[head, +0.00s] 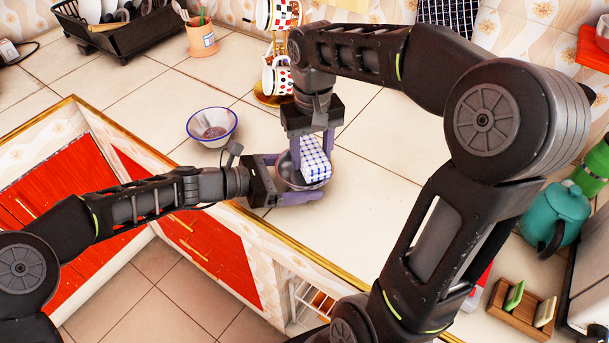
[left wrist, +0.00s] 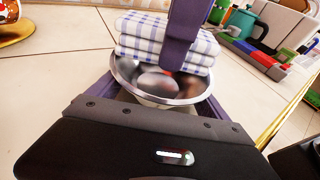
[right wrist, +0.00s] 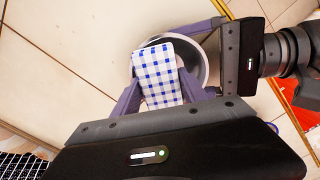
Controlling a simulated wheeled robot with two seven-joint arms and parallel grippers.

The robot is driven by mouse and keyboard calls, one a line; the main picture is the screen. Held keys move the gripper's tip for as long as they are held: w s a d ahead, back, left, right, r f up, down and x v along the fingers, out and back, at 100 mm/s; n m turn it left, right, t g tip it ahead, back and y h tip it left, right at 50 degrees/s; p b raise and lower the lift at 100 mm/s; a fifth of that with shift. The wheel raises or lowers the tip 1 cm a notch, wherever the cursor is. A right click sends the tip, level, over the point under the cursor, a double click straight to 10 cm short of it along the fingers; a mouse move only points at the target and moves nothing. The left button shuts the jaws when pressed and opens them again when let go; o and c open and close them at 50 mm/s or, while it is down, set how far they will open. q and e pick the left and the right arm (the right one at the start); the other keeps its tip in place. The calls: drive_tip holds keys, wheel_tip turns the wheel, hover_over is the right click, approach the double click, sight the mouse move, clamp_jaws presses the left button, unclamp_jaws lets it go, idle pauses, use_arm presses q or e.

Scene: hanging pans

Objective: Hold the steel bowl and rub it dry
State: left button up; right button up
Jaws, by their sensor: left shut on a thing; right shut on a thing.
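The steel bowl (head: 289,174) stands near the counter's front edge, partly hidden by the cloth and grippers. It also shows in the left wrist view (left wrist: 125,72) and the right wrist view (right wrist: 205,75). My left gripper (head: 300,181) is shut on the bowl from the left, a finger on either side. A folded blue-and-white checked cloth (head: 314,160) is in my right gripper (head: 312,146), which comes from above and is shut on it. The cloth (left wrist: 165,45) is against the bowl's far inner side and rises above the rim. The cloth (right wrist: 160,70) lies between the right fingers.
A white bowl with a blue rim (head: 212,126) stands behind my left gripper. A mug stand (head: 270,98) with mugs is behind my right gripper. A teal teapot (head: 553,217) and a wooden holder (head: 520,308) are at the right. The counter (head: 330,235) is clear in front.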

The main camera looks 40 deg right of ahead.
drive_tip(key=shift+s+d, duration=0.1)
drive_tip(key=shift+d, duration=0.15)
drive_tip(key=shift+w+a, duration=0.2)
drive_tip(key=shift+a, duration=0.35)
drive_tip(key=shift+w+a, duration=0.15)
drive_tip(key=shift+a, duration=0.4)
drive_tip(key=shift+s+d, duration=0.2)
drive_tip(key=shift+d, duration=0.35)
drive_tip(key=shift+s+d, duration=0.15)
drive_tip(key=shift+d, duration=0.4)
drive_tip(key=shift+w+a+f, duration=0.1)
drive_tip(key=shift+w+a, duration=0.1)
drive_tip(key=shift+a, duration=0.35)
drive_tip(key=shift+w+a, duration=0.15)
drive_tip(key=shift+a, duration=0.4)
